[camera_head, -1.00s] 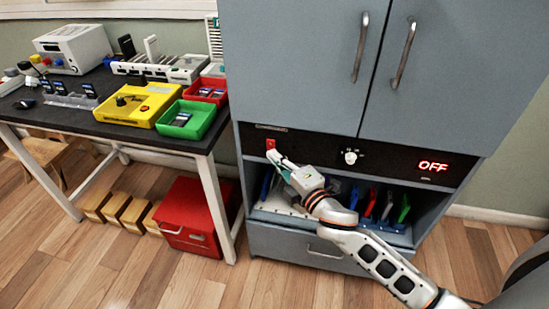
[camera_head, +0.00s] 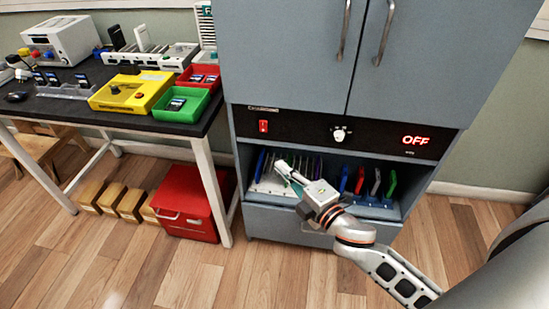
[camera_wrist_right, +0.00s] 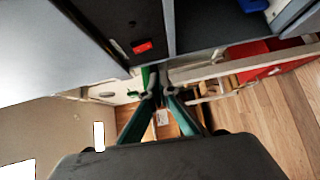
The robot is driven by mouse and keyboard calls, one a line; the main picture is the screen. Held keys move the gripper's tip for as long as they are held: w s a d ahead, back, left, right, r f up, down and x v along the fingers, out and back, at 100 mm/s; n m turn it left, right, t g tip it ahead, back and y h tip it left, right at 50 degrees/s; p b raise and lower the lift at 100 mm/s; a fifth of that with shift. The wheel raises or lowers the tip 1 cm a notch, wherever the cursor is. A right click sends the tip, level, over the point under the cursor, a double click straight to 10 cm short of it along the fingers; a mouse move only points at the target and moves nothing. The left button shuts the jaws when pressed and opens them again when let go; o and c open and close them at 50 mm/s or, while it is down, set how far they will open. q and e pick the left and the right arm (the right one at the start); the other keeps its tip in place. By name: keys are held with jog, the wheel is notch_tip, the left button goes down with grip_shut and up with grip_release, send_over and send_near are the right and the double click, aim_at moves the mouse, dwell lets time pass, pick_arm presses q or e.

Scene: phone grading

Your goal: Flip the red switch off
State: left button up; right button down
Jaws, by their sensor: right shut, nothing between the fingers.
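The red switch (camera_head: 263,126) sits at the left end of the black control panel (camera_head: 300,130) on the grey cabinet. The panel's display (camera_head: 415,141) reads OFF in red. The red switch also shows in the right wrist view (camera_wrist_right: 142,47), above the fingertips. My right gripper (camera_head: 283,169) is shut and empty, below the panel in front of the open shelf and apart from the switch. In the right wrist view its green fingers (camera_wrist_right: 158,85) meet at the tips. My left gripper is not in view.
A round knob (camera_head: 340,134) is on the panel. The shelf below holds several upright phones (camera_head: 360,181). At left stands a black table (camera_head: 60,104) with a green bin (camera_head: 183,105) and yellow box (camera_head: 130,94). A red box (camera_head: 188,205) is on the floor.

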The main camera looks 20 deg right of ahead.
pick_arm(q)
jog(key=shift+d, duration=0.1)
pick_arm(e)
jog(key=shift+s+d, duration=0.15)
jog(key=shift+s, duration=0.55)
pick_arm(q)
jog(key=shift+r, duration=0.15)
pick_arm(e)
jog(key=shift+f, duration=0.1)
